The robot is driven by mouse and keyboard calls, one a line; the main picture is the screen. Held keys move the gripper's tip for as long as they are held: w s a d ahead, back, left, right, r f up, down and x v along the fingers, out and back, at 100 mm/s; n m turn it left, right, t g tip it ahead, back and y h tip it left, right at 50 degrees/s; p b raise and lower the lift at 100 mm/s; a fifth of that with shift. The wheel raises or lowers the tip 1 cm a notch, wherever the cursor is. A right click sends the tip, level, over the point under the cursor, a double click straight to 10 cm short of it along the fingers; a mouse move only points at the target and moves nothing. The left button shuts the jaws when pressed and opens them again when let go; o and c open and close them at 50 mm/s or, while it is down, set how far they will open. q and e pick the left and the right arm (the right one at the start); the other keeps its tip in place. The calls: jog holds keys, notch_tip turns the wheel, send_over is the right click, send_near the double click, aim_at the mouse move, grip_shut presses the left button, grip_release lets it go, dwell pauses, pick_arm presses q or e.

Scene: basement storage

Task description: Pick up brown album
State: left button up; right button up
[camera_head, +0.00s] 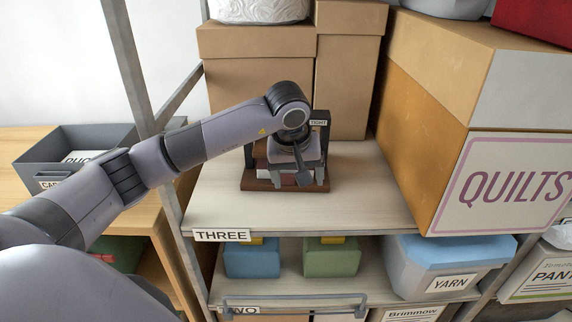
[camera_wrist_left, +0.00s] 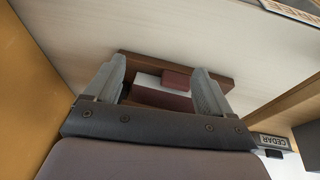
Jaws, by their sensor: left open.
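A small wooden book rack (camera_head: 252,183) with dark upright ends stands on the shelf marked THREE in the head view. It holds brown and dark red albums, largely hidden by my left gripper. My left gripper (camera_head: 299,180) points down in front of the rack, fingers apart. In the left wrist view, a reddish-brown album (camera_wrist_left: 177,79) and white pages or a white cover (camera_wrist_left: 147,80) show between the open fingers of the left gripper (camera_wrist_left: 160,72). I cannot tell for certain which one is the brown album. No grip on anything shows. My right gripper is not in view.
Tall cardboard boxes (camera_head: 250,68) stand behind the rack. A big QUILTS box (camera_head: 432,110) closes off the right side. A metal shelf post (camera_head: 132,60) is at the left. The front of the shelf (camera_head: 350,212) is bare. A CEDAR label (camera_wrist_left: 272,141) shows in the wrist view.

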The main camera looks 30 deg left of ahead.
aim_at(285, 176)
pick_arm(q)
jog(key=shift+y, duration=0.8)
jog(key=w+a+f, duration=0.1)
jog(key=a+f, duration=0.1)
jog(key=a, duration=0.1)
jog(key=w+a+f, duration=0.1)
jog(key=a, duration=0.1)
jog(key=shift+w+f, duration=0.3)
jog(key=shift+w, duration=0.05)
jog(key=shift+w+a+f, duration=0.15)
jog(key=shift+f, duration=0.2)
jog(key=c, duration=1)
jog(key=shift+c, duration=0.3)
jog(key=shift+r, duration=0.25)
